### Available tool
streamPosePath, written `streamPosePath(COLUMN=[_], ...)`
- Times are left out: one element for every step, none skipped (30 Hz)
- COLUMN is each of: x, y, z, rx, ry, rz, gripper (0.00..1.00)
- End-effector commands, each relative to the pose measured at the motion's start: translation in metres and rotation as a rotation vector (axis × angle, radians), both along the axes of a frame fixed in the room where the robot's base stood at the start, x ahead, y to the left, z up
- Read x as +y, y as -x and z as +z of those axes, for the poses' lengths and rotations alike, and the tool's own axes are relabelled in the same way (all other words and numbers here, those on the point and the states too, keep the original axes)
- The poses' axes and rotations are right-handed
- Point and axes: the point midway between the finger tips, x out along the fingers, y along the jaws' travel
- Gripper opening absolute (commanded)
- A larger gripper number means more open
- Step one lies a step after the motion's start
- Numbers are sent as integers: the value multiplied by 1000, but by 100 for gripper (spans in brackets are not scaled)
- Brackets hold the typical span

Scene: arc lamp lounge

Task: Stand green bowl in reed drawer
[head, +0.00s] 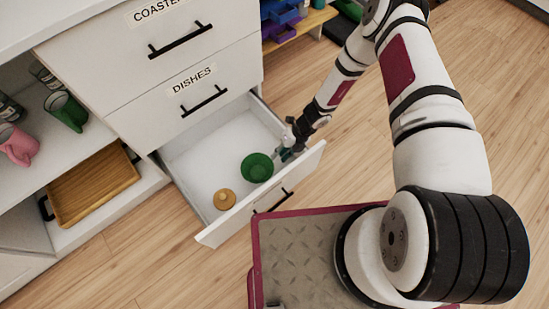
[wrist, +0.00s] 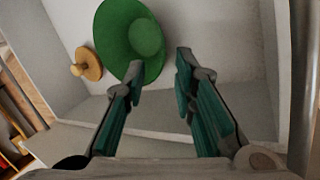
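The green bowl (head: 257,167) is in the open bottom drawer (head: 197,157), near its front right. In the head view it looks upright with its opening up. My gripper (head: 286,152) reaches over the drawer's right front corner, right beside the bowl. In the wrist view, the bowl (wrist: 118,38) shows at upper left, its rim reaching between my gripper's (wrist: 160,66) parted fingertips. The left fingertip overlaps the bowl; the right one is clear of it. I cannot tell if either touches. The drawer's front face and any label on it are hidden.
A small tan knobbed object (head: 225,199) lies in the drawer left of the bowl. The closed drawer labelled DISHES (head: 190,85) is above. Left shelves hold a green mug (head: 66,111), a pink mug (head: 17,145) and a wooden tray (head: 92,186). The floor at right is clear.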

Motion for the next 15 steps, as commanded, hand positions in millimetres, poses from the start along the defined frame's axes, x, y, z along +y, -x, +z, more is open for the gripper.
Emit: streamPosePath(x=[-6,-8,-11,-14,-16,-18,-20,-21,-23,-24,-25,-25,-26,-26,-26], y=[-1,-2,-3,-3,-3,-4,-4,-4,-4,-5,-5,-5,-5,-5,-5], z=[12,17,23,27,31,36,39,41,44,45,46,48,48,49,49], rx=[0,-1,-1,-1,0,0,0,0,0,0,0,0,0,0,0], ry=[2,1,1,1,1,1,1,0,0,0,0,0,0,0,0], rz=[0,0,0,0,0,0,0,0,0,0,0,0,0,0,-1], gripper=[25,25,25,25,25,25,25,25,25,25,25,25,25,25,25])
